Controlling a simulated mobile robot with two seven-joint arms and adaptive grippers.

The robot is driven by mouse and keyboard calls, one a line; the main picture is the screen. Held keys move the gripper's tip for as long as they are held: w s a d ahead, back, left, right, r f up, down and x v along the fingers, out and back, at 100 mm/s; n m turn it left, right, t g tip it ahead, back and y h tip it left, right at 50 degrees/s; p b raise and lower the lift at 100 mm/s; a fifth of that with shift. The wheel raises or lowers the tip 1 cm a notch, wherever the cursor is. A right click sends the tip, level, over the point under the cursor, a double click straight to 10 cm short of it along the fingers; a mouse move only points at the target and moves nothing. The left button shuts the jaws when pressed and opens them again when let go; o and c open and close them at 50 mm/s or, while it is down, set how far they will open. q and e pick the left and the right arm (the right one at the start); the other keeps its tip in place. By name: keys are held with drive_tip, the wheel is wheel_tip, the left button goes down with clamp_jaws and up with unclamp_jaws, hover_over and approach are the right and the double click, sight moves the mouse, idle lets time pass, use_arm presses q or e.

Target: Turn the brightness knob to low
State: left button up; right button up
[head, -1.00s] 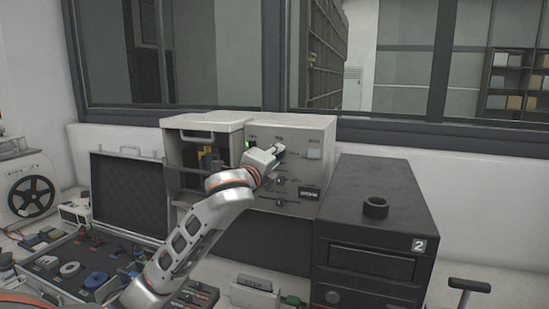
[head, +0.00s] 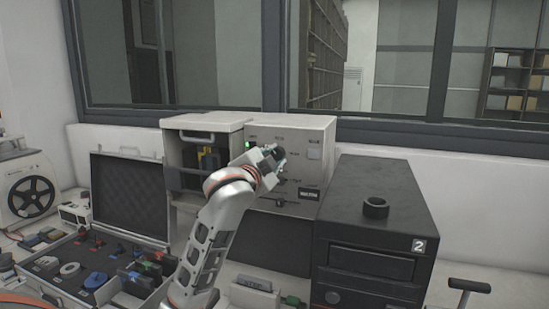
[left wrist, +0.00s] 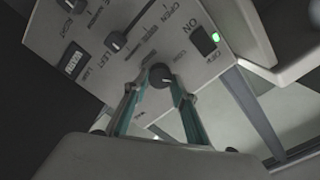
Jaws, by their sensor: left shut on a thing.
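The grey-white control box (head: 318,140) stands at the back of the bench. In the left wrist view, a dark round knob (left wrist: 160,75) with a pale pointer mark sits on its panel (left wrist: 195,82). The lettering beside this knob is too small to read surely. My left gripper (left wrist: 156,90) has its teal fingers on either side of the knob and is shut on it. In the head view, my left gripper (head: 277,157) is at the box's front and hides the knob. My right gripper is in neither view.
A slider (left wrist: 115,42) and a green-lit switch (left wrist: 206,40) are near the knob. A black box marked 2 (head: 375,215) stands to the right. An open case (head: 130,192) with parts lies left. A window is behind.

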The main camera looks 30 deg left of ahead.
use_arm(q)
drive_tip(key=n, duration=0.5)
drive_tip(key=shift+n, duration=1.8)
drive_tip(key=o, duration=1.1)
drive_tip(key=shift+s, duration=0.15)
drive_tip(key=v, duration=1.1)
drive_tip(key=shift+s, duration=0.35)
